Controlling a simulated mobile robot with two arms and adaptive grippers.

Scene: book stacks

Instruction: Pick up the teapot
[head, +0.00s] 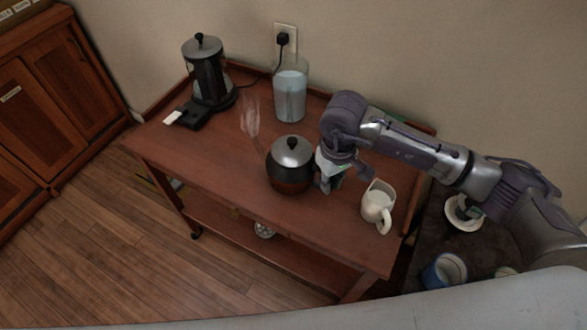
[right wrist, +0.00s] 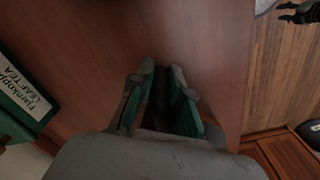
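The teapot (head: 290,168) stands upright on the wooden cart in the head view. It has a dark rounded body, a reddish-brown lower part and a silver lid with a black knob. My right gripper (head: 329,180) points down close to the teapot's right side. No handle shows there; the gripper may hide it. In the right wrist view my right gripper's two green-padded fingers (right wrist: 163,72) have a narrow gap with something dark in it. I cannot tell whether they hold anything. The teapot's body is not recognisable in that view. My left gripper is not visible.
A white jug (head: 377,205) stands right of the gripper on the cart (head: 225,165). A glass bottle (head: 290,95) and a black coffee maker (head: 207,75) stand behind. A tea box (right wrist: 25,90) shows left in the wrist view. The cart's front left is clear.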

